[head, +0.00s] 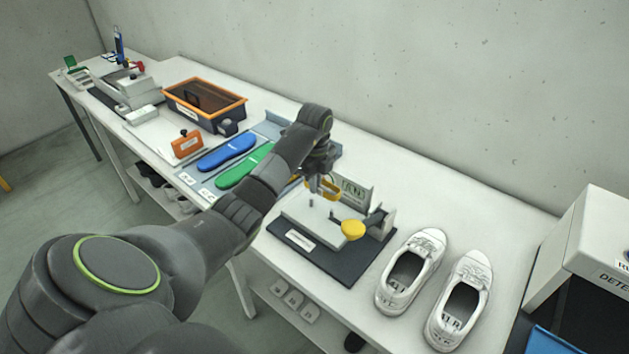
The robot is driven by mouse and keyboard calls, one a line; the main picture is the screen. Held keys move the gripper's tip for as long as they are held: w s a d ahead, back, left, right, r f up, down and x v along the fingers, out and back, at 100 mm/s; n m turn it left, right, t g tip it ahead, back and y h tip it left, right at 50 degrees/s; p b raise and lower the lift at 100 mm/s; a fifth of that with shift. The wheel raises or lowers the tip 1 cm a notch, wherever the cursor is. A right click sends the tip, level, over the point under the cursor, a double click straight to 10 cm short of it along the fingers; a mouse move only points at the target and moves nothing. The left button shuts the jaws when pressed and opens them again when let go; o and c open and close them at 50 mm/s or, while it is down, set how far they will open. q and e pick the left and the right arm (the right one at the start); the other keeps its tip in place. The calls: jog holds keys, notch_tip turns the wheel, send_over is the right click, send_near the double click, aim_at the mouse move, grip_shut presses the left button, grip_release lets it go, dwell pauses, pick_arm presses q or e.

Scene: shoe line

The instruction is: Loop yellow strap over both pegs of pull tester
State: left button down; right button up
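The pull tester (302,213) is a light plate on a dark base, with a grey upright plate behind it and a round yellow part at its right. A small peg (311,203) stands up from the plate, and a second peg is hard to make out. My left gripper (322,180) points down above the back of the plate. It appears shut on the yellow strap (325,189), a small loop hanging at its fingertips, apart from the visible peg. The fingers are small and partly hidden by the wrist. My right gripper is out of view.
White shoes (408,272) stand right of the tester, with a white detector box (590,255) beyond. Blue (227,151) and green (243,167) insoles lie left, partly behind my arm. An orange-rimmed bin (204,99) stands further back. Bare tabletop (440,195) lies behind the shoes.

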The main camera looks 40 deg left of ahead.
aim_at(315, 214)
pick_arm(q)
jog(key=shift+f+b, duration=1.4)
jog(key=shift+f, duration=0.55)
jog(key=shift+f+b, duration=1)
jog(key=shift+f, duration=0.45)
jog(key=shift+f+b, duration=0.65)
jog(key=shift+f, duration=0.25)
jog(key=c, duration=1.6)
grip_release()
